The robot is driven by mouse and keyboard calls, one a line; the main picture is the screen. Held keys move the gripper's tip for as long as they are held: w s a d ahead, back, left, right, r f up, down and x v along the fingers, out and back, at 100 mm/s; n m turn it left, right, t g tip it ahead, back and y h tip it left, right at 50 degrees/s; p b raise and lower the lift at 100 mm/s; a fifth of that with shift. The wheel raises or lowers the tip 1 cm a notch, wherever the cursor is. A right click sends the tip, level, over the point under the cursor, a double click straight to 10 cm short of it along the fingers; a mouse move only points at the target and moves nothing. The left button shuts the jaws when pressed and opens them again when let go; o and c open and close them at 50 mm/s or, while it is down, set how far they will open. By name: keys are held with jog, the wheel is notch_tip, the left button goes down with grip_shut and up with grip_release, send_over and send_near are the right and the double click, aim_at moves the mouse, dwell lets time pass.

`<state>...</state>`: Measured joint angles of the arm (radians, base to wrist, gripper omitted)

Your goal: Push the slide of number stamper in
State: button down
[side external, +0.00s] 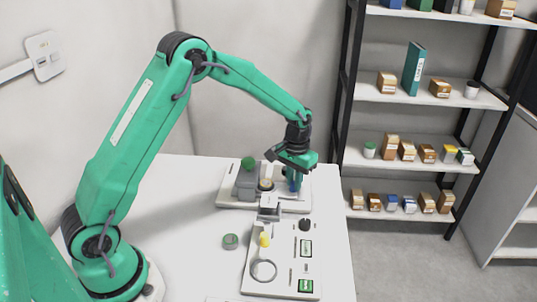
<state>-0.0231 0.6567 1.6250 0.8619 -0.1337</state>
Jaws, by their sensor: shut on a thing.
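A pale base plate (231,199) stands at the back of the white table. It carries a grey block with a green round knob (248,163) and a small cream-topped cylinder (266,184). My gripper (293,181) is at the right part of this plate, pointing down, and is shut on a small blue part (291,174). The gripper hides most of that part. I cannot tell which piece is the number stamper's slide, or how far in it is.
A pale tray (281,258) in front holds a yellow-topped piece (264,239), a black knob (305,224), a ring (263,270) and small green displays. A green-grey round piece (230,241) lies left of it. Shelves (425,98) with boxes stand behind right. The table's left middle is clear.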

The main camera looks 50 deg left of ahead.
jog(key=shift+s+a, duration=0.15)
jog(key=shift+a, duration=0.05)
jog(key=c, duration=1.3)
grip_release()
jog(key=shift+c, duration=0.2)
jog(key=shift+r, duration=3.95)
